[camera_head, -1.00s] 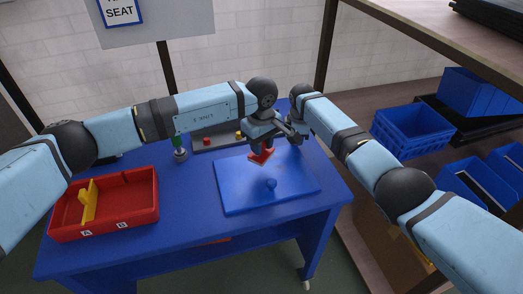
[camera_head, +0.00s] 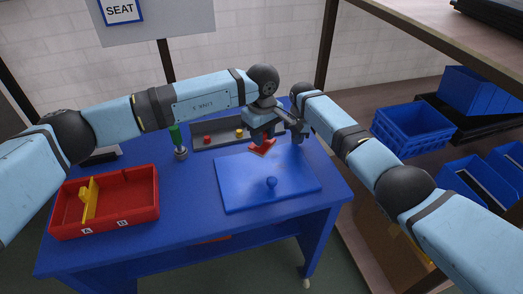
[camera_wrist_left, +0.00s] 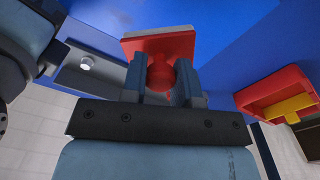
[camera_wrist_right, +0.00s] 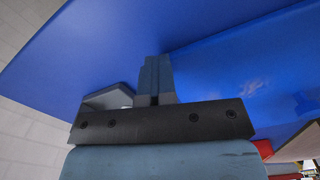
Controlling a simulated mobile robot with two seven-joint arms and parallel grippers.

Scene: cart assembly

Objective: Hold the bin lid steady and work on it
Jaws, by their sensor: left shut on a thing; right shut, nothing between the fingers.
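The blue bin lid (camera_head: 243,192) lies flat on the blue table, with a round blue knob (camera_head: 271,183) standing up near its front middle. My left gripper (camera_head: 264,136) is shut on the round knob of a red block (camera_head: 262,148) over the lid's back edge. In the left wrist view the red block (camera_wrist_left: 158,44) has a flat plate with a pale face. I cannot tell whether it touches the lid. My right gripper (camera_head: 299,138) is shut and empty by the lid's back right corner. Its closed fingers (camera_wrist_right: 155,76) show in the right wrist view.
A red tray (camera_head: 130,222) with a yellow divider (camera_head: 87,203) stands at the table's left. A green-handled tool (camera_head: 176,138) stands upright behind it. A grey tray (camera_head: 215,143) with small red and yellow parts lies behind the lid. A shelf with blue bins (camera_head: 413,133) is at right.

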